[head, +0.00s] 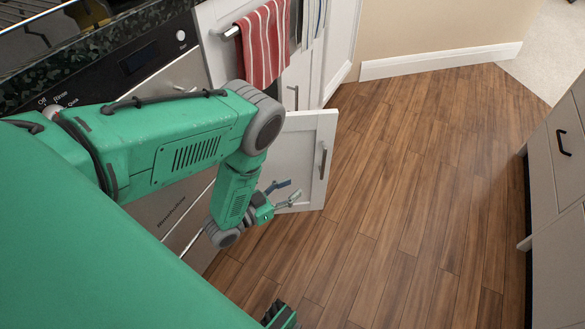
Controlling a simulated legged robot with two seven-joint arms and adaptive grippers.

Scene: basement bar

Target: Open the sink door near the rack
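A white cabinet door (300,140) with a vertical metal handle (322,160) stands swung out from the cabinet front, over the floor. It is below the rack bar (232,31), from which a red striped towel (262,45) hangs. My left gripper (290,190) is in front of the door's lower left part, to the left of the handle. Its two fingers are apart with nothing seen between them. Whether they touch the door is unclear. My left forearm hides the door's left side and hinge area.
Another white cabinet front with a handle (293,97) is behind the open door. Grey drawers (555,150) stand at the right. The wooden floor (420,190) between is clear.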

